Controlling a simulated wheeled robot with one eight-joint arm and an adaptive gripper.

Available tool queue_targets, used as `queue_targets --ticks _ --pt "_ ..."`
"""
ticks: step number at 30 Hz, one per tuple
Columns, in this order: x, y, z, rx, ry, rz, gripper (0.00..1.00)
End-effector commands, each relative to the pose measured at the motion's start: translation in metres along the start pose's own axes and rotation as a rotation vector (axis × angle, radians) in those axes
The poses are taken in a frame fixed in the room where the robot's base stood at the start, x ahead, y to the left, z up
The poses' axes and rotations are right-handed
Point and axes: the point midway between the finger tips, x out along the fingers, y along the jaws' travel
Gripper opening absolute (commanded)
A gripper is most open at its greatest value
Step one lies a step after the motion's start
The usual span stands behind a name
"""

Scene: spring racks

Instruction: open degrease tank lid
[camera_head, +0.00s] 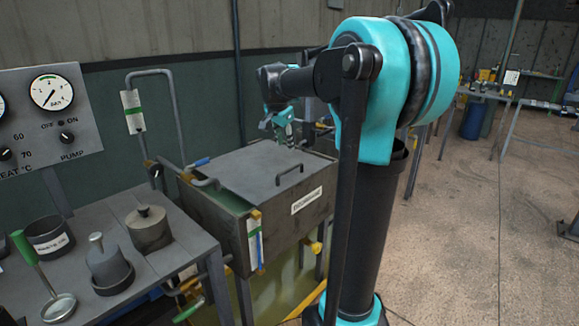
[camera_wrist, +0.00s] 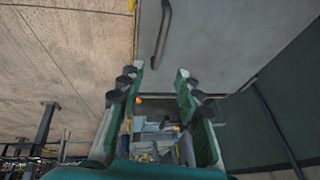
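The degrease tank (camera_head: 278,233) is a dark metal box with a white label on its front wall. Its flat grey lid (camera_head: 245,172) lies shut on top. A dark bar handle (camera_head: 289,175) stands on the lid near the front right. My gripper (camera_head: 285,138) is above the back right part of the lid, apart from the handle. In the wrist view the fingers of my gripper (camera_wrist: 157,76) are spread with nothing between them. The lid (camera_wrist: 215,40) fills the upper middle there, and the handle (camera_wrist: 162,35) is beyond the fingertips.
A side table (camera_head: 185,248) with pots and a green-handled ladle stands at the left, close to the tank. A gauge panel (camera_head: 50,115) is on the far left. Open floor (camera_head: 470,230) lies to the right.

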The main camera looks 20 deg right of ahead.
Motion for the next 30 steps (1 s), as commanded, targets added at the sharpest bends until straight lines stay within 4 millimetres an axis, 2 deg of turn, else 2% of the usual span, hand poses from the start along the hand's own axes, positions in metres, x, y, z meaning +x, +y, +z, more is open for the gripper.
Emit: queue_targets --ticks 3,12,18,24,30 --pt "0.025 0.0 0.0 0.0 0.0 0.001 0.34" --pt "0.084 0.0 0.0 -0.001 0.0 0.0 0.34" --pt "0.114 0.0 0.0 0.0 -0.001 0.0 0.34" --pt "0.128 0.0 0.0 -0.001 -0.001 0.0 0.34" --pt "0.129 0.001 0.0 -0.001 -0.001 0.0 0.34"
